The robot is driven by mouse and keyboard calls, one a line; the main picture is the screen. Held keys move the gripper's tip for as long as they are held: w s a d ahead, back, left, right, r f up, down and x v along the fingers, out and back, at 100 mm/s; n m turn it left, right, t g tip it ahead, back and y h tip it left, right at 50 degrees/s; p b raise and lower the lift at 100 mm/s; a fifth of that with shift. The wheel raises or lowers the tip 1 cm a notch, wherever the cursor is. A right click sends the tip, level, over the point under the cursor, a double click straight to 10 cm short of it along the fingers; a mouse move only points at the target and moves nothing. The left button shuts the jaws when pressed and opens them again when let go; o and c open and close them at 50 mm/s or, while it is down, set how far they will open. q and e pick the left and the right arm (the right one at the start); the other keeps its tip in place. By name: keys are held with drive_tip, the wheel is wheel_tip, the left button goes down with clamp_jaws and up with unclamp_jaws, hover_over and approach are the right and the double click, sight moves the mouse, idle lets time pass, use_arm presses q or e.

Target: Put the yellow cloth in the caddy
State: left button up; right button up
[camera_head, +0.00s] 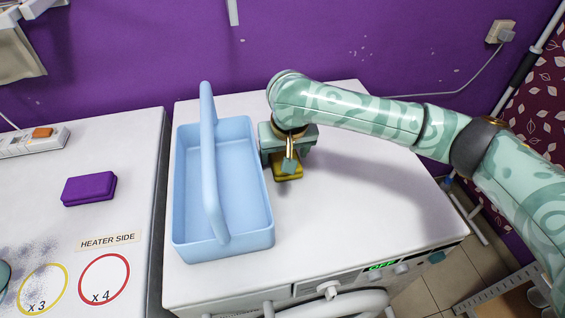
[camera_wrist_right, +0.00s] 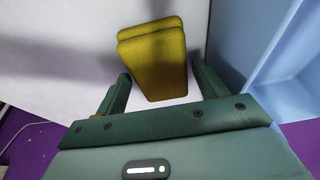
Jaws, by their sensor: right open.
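The yellow cloth (camera_head: 288,170) is a folded pad lying on the white top, just right of the caddy. It also shows in the right wrist view (camera_wrist_right: 155,62), partly between the two fingers. The light blue caddy (camera_head: 262,222) stands on the same top with its handle arching over it, and I see nothing inside. My right gripper (camera_head: 289,165) is over the cloth and hides part of it. In the right wrist view the gripper (camera_wrist_right: 160,90) is open, one finger on each side of the cloth's near end. My left gripper is not in view.
A purple sponge-like block (camera_head: 89,188) lies on the left cabinet, near the printed circles. A power strip (camera_head: 34,141) is at its back. A gap separates the two cabinets.

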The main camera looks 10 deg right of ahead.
drive_tip(key=shift+w+f, duration=0.15)
drive_tip(key=shift+f, duration=0.25)
drive_tip(key=shift+r, duration=0.25)
drive_tip(key=shift+c, duration=0.3)
drive_tip(key=c, duration=0.7)
